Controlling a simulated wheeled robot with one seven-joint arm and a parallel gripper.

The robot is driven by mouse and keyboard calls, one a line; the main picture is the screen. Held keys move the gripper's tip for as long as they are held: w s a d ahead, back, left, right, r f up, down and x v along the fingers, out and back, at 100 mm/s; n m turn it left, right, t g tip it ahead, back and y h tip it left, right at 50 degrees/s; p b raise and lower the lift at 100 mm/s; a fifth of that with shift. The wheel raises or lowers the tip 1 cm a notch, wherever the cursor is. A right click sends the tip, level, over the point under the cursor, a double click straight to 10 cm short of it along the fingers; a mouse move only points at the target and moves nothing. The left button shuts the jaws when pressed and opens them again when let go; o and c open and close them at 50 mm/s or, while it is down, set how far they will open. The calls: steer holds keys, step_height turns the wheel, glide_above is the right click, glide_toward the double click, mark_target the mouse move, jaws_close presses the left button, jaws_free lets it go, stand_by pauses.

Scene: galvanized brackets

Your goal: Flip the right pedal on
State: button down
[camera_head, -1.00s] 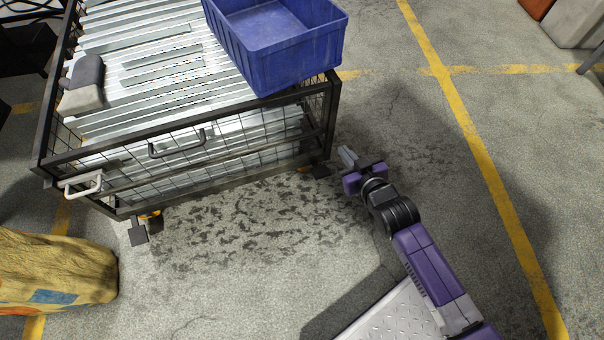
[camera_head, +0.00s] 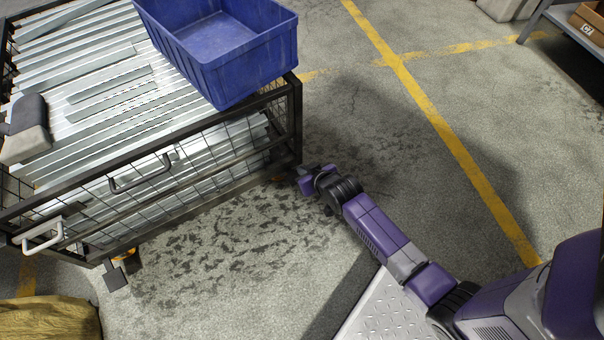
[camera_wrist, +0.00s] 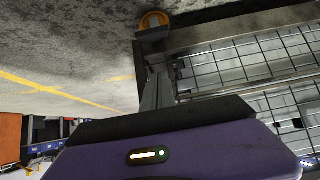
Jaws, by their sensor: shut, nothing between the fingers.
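The wire-mesh cart (camera_head: 190,167) stands at the left with its right front corner by my gripper. My gripper (camera_head: 303,170) is low beside that corner, its jaws shut and empty. In the wrist view the shut fingers (camera_wrist: 157,88) point at the orange-and-grey caster (camera_wrist: 153,21) under the cart. The right pedal cannot be made out; my gripper and the cart's corner seem to cover it, and I cannot tell whether the fingers touch it. The left pedal (camera_head: 116,279), a dark plate, sticks out below the left front corner.
A blue bin (camera_head: 215,45) and long metal profiles lie on the cart. The cart's front has a dark handle (camera_head: 140,175) and a pale handle (camera_head: 38,236). A tan sack (camera_head: 50,318) lies at bottom left. Floor right of the cart is clear up to a shelf (camera_head: 570,28).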

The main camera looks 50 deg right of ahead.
steer(key=b, duration=0.5)
glide_above(297, 175)
steer(key=f, duration=0.6)
steer(key=shift+w+a, duration=0.3)
steer(key=shift+a, duration=0.1)
steer(key=shift+s+a+f, duration=0.1)
steer(key=shift+s+f, duration=0.25)
steer(key=shift+f, duration=0.2)
steer(key=shift+s+a+f, duration=0.1)
steer(key=shift+s+f, duration=0.2)
steer(key=shift+f, duration=0.2)
steer(key=shift+s+a+f+b, duration=0.15)
steer(key=shift+s+f+b, duration=0.15)
steer(key=shift+f+b, duration=0.2)
